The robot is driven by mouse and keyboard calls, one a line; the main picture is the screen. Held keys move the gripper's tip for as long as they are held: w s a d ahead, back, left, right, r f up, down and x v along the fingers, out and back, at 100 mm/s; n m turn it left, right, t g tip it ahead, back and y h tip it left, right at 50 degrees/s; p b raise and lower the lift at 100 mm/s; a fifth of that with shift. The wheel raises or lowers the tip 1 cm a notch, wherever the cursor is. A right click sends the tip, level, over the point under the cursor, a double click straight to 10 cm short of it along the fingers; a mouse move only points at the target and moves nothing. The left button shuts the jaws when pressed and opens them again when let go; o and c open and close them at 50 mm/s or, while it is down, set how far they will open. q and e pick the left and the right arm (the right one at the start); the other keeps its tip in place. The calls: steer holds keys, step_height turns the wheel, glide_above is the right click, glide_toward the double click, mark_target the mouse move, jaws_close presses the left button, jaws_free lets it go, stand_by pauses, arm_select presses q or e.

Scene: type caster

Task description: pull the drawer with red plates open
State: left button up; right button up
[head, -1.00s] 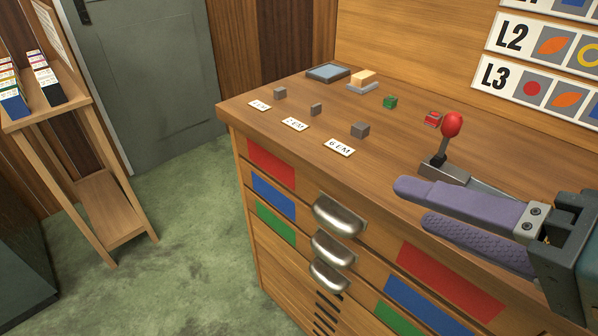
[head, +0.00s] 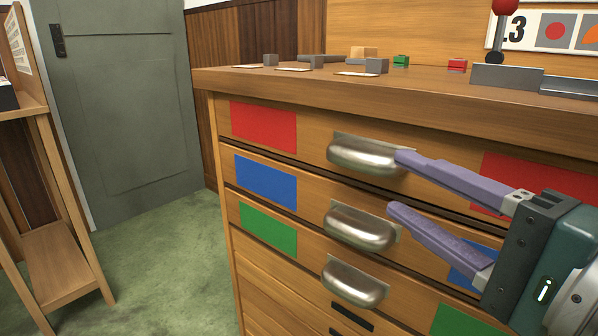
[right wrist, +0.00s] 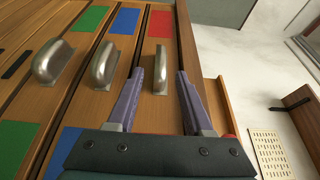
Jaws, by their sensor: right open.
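The drawer with red plates is the top one of a wooden cabinet, and it looks closed. Its left red plate (head: 263,128) is in full view; its right red plate (head: 535,182) is partly behind my right gripper (head: 398,184). Its silver cup handle (head: 366,156) sits between the plates. My right gripper is open, with purple fingers. In the head view its upper fingertip is at the handle's right end and its lower one is near the blue drawer's handle. In the right wrist view the red drawer's handle (right wrist: 161,70) appears between the fingertips; contact is unclear. My left gripper is out of view.
Below are a drawer with blue plates (head: 265,180) and one with green plates (head: 267,230), each with a similar handle. Small blocks and a red-knobbed lever (head: 505,50) stand on the cabinet top. A wooden stand (head: 55,265) is at left; green floor between is clear.

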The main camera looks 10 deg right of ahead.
mark_target(363, 165)
steer(key=b+x, duration=0.1)
steer(key=x, duration=0.7)
steer(key=shift+w+a+b, duration=0.15)
steer(key=shift+w+b, duration=0.15)
steer(key=shift+c, duration=0.2)
jaws_close()
stand_by(0.8)
